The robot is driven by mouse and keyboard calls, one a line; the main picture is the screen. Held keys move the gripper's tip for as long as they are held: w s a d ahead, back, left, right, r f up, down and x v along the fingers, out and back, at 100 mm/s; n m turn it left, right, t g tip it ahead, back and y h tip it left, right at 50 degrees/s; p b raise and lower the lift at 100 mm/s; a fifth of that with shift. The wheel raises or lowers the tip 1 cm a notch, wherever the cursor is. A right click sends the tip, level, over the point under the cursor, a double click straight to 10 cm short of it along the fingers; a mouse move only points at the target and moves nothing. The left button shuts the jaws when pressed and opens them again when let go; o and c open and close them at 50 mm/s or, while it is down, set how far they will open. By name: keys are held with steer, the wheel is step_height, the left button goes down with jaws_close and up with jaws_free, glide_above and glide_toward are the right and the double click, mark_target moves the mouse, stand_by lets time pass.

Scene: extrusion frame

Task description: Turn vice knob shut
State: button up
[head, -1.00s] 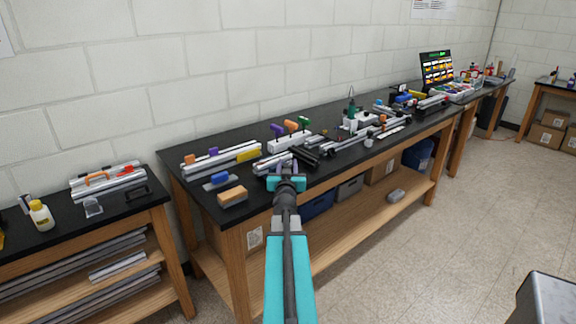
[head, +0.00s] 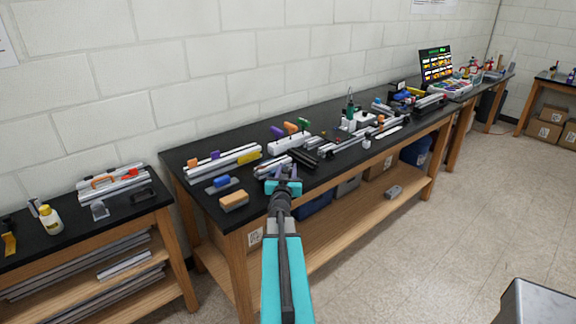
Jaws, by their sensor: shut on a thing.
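My gripper (head: 285,172) reaches over the front edge of the black-topped bench (head: 215,203), with its jaws closed at the near end of a small silver vice (head: 270,167). The vice lies on the bench top, left of a dark extrusion piece. The vice knob is hidden behind the fingers and wrist, so its angle cannot be seen. How far apart the vice jaws stand is too small to tell.
An orange-topped block (head: 234,201) and a blue-handled tool (head: 222,184) lie left of the vice. A white holder with coloured handles (head: 288,142) stands behind it. Dark extrusion (head: 304,159) lies close on the right. The floor in front is clear.

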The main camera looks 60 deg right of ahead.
steer(key=shift+r+m+g+h+p, duration=0.35)
steer(key=shift+m+g+p, duration=0.35)
steer(key=shift+p, duration=3.05)
steer(key=shift+f+g+p, duration=0.3)
steer(key=shift+g+p, duration=0.1)
steer(key=shift+p, duration=0.7)
steer(key=shift+s+a+f, duration=0.1)
steer(key=shift+f, duration=0.15)
steer(key=o, duration=1.1)
steer(key=shift+r, duration=0.1)
steer(key=shift+c, duration=0.2)
steer(key=shift+a, duration=0.15)
steer(key=p+v, duration=0.1)
steer(key=v, duration=1.2)
steer(key=shift+a+p, duration=0.2)
steer(key=shift+p, duration=0.2)
